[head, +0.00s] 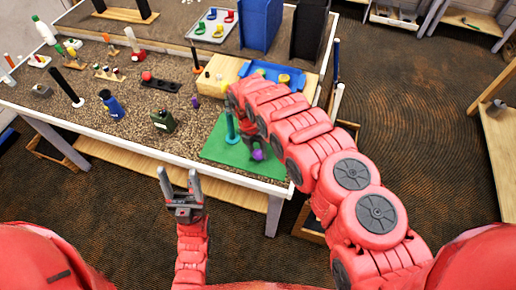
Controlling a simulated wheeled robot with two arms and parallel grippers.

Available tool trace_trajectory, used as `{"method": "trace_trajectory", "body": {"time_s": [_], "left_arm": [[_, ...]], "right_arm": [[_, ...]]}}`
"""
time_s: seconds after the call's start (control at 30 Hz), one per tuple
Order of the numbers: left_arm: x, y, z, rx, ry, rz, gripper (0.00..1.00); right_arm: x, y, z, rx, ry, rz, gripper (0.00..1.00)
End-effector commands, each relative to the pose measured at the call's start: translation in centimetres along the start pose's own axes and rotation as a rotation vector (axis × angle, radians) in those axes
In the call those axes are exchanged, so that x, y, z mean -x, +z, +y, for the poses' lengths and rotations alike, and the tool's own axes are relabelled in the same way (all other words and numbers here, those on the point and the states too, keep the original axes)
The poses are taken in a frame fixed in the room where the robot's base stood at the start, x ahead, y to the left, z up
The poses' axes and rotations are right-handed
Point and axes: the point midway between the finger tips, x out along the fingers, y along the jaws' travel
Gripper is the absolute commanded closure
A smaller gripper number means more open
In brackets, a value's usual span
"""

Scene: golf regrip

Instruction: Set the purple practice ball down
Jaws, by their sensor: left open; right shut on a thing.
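The purple practice ball (258,155) shows at the tip of my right gripper (253,148), over the right part of the green mat (220,152). My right gripper is shut on the ball; my forearm partly covers the fingers. I cannot tell whether the ball touches the mat. My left gripper (178,176) is open and empty, in front of the table and away from the mat, fingers pointing up.
A teal post (230,127) stands on the mat just left of my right gripper. A dark green canteen (163,120) and a blue bottle (111,103) stand further left. A wooden box with a blue tray (272,72) lies behind. The mat's front left is clear.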

Motion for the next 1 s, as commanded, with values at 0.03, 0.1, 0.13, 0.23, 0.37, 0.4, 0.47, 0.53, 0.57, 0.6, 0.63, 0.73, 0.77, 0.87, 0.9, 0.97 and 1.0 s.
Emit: {"method": "trace_trajectory", "body": {"time_s": [0.03, 0.1, 0.13, 0.23, 0.37, 0.4, 0.47, 0.53, 0.57, 0.6, 0.63, 0.73, 0.77, 0.87, 0.9, 0.97, 1.0], "left_arm": [[-0.36, -0.06, -0.02, 0.000, 0.000, 0.000, 0.37], [-0.34, -0.06, -0.02, 0.000, 0.000, 0.000, 0.37], [-0.31, -0.05, -0.01, 0.000, 0.000, 0.000, 0.37], [-0.25, -0.04, -0.01, 0.000, 0.000, 0.000, 0.37], [-0.07, -0.01, 0.00, 0.000, 0.000, 0.000, 0.37], [0.10, 0.01, 0.01, 0.000, 0.000, 0.000, 0.37], [0.32, 0.05, 0.02, 0.000, 0.000, 0.000, 0.37], [0.13, 0.02, 0.01, 0.000, 0.000, 0.000, 0.37], [0.12, 0.02, 0.01, 0.000, 0.000, 0.000, 0.37], [0.12, 0.02, 0.01, 0.000, 0.000, 0.000, 0.37], [0.12, 0.01, 0.01, 0.000, 0.000, 0.000, 0.37], [0.12, 0.02, 0.00, 0.000, 0.000, 0.000, 0.37], [0.12, 0.02, 0.00, 0.000, 0.000, 0.000, 0.37], [0.11, 0.02, 0.01, 0.000, 0.000, 0.000, 0.37], [0.09, 0.01, 0.00, 0.000, 0.000, 0.000, 0.37], [-0.13, -0.02, -0.01, 0.000, 0.000, 0.000, 0.37], [-0.41, -0.07, -0.02, 0.000, 0.000, 0.000, 0.37]], "right_arm": [[-0.13, 0.01, 0.09, 0.000, 0.002, -0.002, 1.00], [-0.35, 0.06, 0.11, -0.001, 0.001, -0.003, 1.00], [-0.38, 0.07, 0.11, -0.001, 0.001, -0.003, 1.00], [-0.40, 0.07, 0.10, -0.001, 0.001, -0.003, 1.00], [-0.56, 0.07, 0.12, -0.001, 0.001, -0.002, 1.00], [-0.73, 0.07, 0.15, -0.001, 0.001, -0.002, 1.00], [-0.93, 0.07, 0.18, -0.001, 0.000, -0.002, 1.00], [-0.74, 0.05, 0.14, -0.001, 0.000, -0.002, 0.38], [-0.73, 0.05, 0.14, -0.001, 0.000, -0.002, 0.32], [-0.73, 0.05, 0.15, -0.001, 0.000, -0.002, 0.25], [-0.74, 0.04, 0.14, -0.001, 0.000, -0.002, 0.20], [-0.74, 0.03, 0.14, -0.001, 0.000, -0.001, 0.19], [-0.74, 0.03, 0.14, -0.001, 0.000, -0.001, 0.19], [-0.74, 0.03, 0.14, -0.001, 0.000, -0.001, 0.19], [-0.71, 0.03, 0.13, -0.001, 0.000, -0.001, 0.19], [-0.50, 0.02, 0.10, 0.000, 0.000, -0.001, 0.19], [-0.24, 0.01, 0.06, 0.000, 0.000, -0.001, 0.19]]}}
